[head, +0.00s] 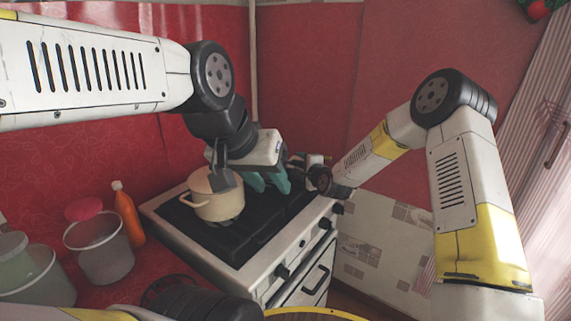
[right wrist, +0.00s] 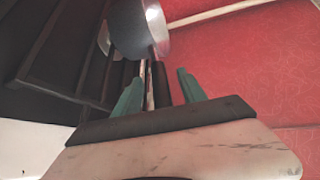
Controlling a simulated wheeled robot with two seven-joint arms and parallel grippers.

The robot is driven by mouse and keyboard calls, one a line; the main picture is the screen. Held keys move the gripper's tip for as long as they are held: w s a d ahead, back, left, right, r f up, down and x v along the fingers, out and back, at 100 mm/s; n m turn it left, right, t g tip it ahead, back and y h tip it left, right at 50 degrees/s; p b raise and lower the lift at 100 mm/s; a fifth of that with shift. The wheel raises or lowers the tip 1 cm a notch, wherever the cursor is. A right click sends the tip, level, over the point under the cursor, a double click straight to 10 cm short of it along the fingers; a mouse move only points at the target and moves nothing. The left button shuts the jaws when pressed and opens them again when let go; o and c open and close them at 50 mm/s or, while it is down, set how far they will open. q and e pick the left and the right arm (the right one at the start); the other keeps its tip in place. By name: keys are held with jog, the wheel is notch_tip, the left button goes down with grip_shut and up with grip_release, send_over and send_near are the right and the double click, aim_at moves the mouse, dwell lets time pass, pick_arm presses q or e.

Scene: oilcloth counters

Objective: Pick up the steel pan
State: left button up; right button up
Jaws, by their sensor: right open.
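The steel pan (right wrist: 128,28) shows at the top of the right wrist view, a dark round side with a shiny rim. A thin handle-like strip (right wrist: 149,85) runs from below it toward my right gripper (right wrist: 160,85). The right gripper is open, its teal fingers on either side of that strip; I cannot tell whether they touch it. In the head view the right gripper is mostly hidden behind my left gripper (head: 268,184), and I cannot make out the pan. The left gripper points down over the stove, its teal fingers apart and empty.
A cream pot (head: 217,198) stands on the black stove top (head: 240,238), close beside my left gripper. Grey buckets (head: 98,248) and an orange bottle (head: 129,216) stand on the red counter at left. A red wall (head: 310,80) rises behind the stove.

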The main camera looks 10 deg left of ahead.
jog(key=shift+w+a, duration=0.2)
jog(key=shift+w, duration=0.05)
grip_shut()
dwell(1.2)
jog(key=shift+r, duration=0.15)
